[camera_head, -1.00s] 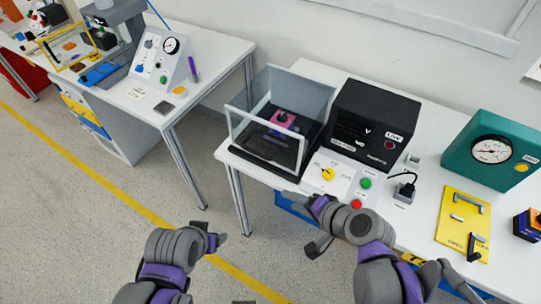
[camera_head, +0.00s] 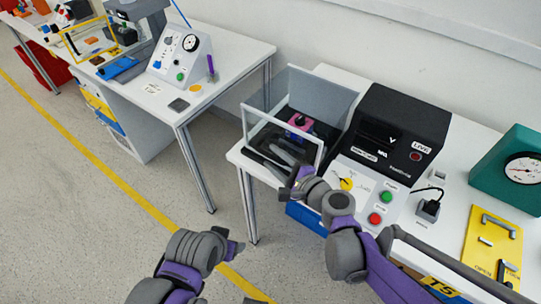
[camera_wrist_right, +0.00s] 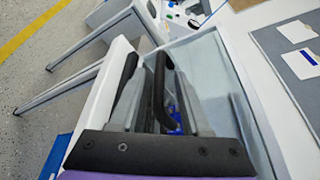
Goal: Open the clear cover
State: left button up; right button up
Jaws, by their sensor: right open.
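The clear cover (camera_head: 284,128) is a see-through box with pale edges over a black base at the left end of the right-hand table. A pink and black part (camera_head: 299,122) sits inside it. My right gripper (camera_head: 274,158) is at the cover's front side, its grey fingers overlapping the cover in the head view. In the right wrist view, a black bar handle (camera_wrist_right: 159,90) stands between the open fingers of the right gripper (camera_wrist_right: 152,70); contact is unclear. My left gripper (camera_head: 234,246) hangs low in front of the tables, away from the cover, its jaws unclear.
A black instrument box (camera_head: 387,133) stands just right of the cover, with a yellow knob (camera_head: 346,184) and buttons in front. A yellow panel (camera_head: 492,245) and teal gauge box (camera_head: 510,172) are further right. A gap separates the left table (camera_head: 228,62).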

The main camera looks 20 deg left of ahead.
jog(key=shift+x, duration=1.05)
grip_shut()
dwell(0.7)
